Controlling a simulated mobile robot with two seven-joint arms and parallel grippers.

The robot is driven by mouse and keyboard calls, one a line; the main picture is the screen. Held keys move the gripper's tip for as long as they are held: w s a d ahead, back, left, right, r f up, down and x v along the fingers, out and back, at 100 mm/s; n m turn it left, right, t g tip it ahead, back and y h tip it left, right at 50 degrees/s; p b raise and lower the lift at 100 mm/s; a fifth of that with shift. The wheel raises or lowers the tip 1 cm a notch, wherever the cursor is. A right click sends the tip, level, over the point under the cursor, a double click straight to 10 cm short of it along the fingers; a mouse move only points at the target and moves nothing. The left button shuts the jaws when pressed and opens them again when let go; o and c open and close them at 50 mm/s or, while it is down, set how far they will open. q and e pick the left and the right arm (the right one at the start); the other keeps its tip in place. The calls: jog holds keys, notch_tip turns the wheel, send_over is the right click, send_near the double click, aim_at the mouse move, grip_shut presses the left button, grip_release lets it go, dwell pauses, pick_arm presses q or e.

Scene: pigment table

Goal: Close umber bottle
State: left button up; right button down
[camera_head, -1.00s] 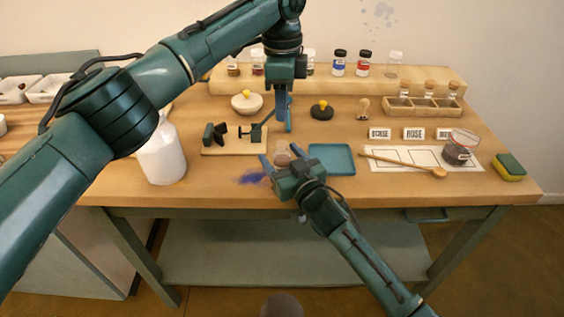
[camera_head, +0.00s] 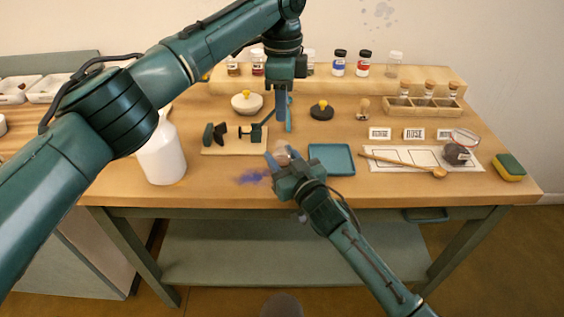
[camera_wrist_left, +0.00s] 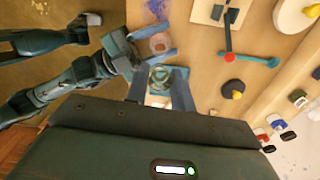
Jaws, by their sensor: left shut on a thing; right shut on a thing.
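My left gripper (camera_head: 282,118) points down over the middle of the table. In the left wrist view its fingers (camera_wrist_left: 162,92) are shut on a small, round, clear-looking thing (camera_wrist_left: 160,76); whether it is a cap or stopper I cannot tell. My right gripper (camera_head: 279,158) is lower and nearer the front edge, shut on a small glass bottle (camera_head: 283,158) with a pinkish-brown look. The bottle's round mouth (camera_wrist_left: 159,43) shows in the left wrist view, apart from the thing in my left gripper. My right fingers hide part of the bottle, and no label is readable.
A wooden stand with a black clamp (camera_head: 220,151) is left of my right gripper; a blue tray (camera_head: 331,172) is to its right. A white bottle (camera_head: 163,157) stands at left. A purple smear (camera_head: 252,177) marks the table. Capped jars (camera_head: 338,63) line the back shelf.

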pick_arm(q)
jog(key=shift+f, duration=2.5)
jog(key=shift+f, duration=0.1)
jog(key=shift+f, duration=0.8)
jog(key=shift+f, duration=0.65)
jog(key=o, duration=1)
jog(key=shift+o, duration=0.2)
jog(key=shift+r, duration=0.1)
